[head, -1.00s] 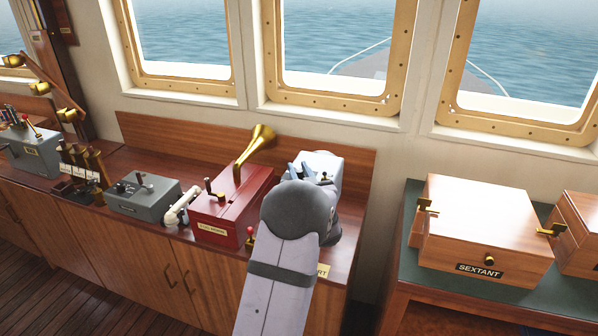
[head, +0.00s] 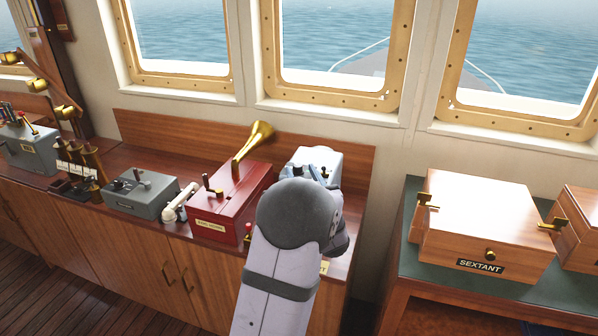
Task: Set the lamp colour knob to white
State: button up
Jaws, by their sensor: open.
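A pale grey box (head: 325,157) stands at the right end of the wooden counter, mostly hidden behind my arm. My gripper (head: 317,172) is over the front of this box, with its bluish fingers apart and small in the picture. Small dark parts show beside the fingers, but I cannot tell which of them is a knob. No lamp colour knob can be made out clearly, and its setting cannot be read. I cannot tell whether the fingers touch anything.
A red box (head: 225,205) with a lever and brass horn (head: 255,143) stands left of my arm. Farther left are a white handset (head: 180,203) and a grey lever box (head: 142,194). A sextant case (head: 478,220) sits on a separate table at right, beyond a gap.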

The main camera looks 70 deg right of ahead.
aim_at(294, 171)
jog(key=shift+b+v, duration=0.3)
jog(key=shift+v, duration=1.05)
jog(key=w+a+f+n+y+p, duration=0.1)
jog(key=w+a+n+y, duration=0.15)
jog(key=w, duration=0.55)
jog(key=w+a+f+n+y+p, duration=0.15)
jog(key=w+a, duration=0.25)
jog(key=w, duration=0.4)
jog(key=w+a+f+n+g+y, duration=0.1)
jog(key=w+a+f+y, duration=0.25)
jog(key=a, duration=0.55)
jog(key=w+a+f+n+g+y, duration=0.15)
jog(key=w+a+f, duration=0.3)
jog(key=a, duration=0.45)
jog(key=a+f+n+g+y, duration=0.2)
jog(key=a+f+g+y, duration=0.1)
jog(key=a, duration=1.3)
jog(key=s+a+f+n+g+y, duration=0.2)
jog(key=s+a+n+g+y, duration=0.1)
jog(key=s+a, duration=0.9)
jog(key=a+g, duration=0.1)
jog(key=a, duration=0.3)
jog(key=shift+s+b, duration=0.2)
jog(key=shift+b, duration=0.15)
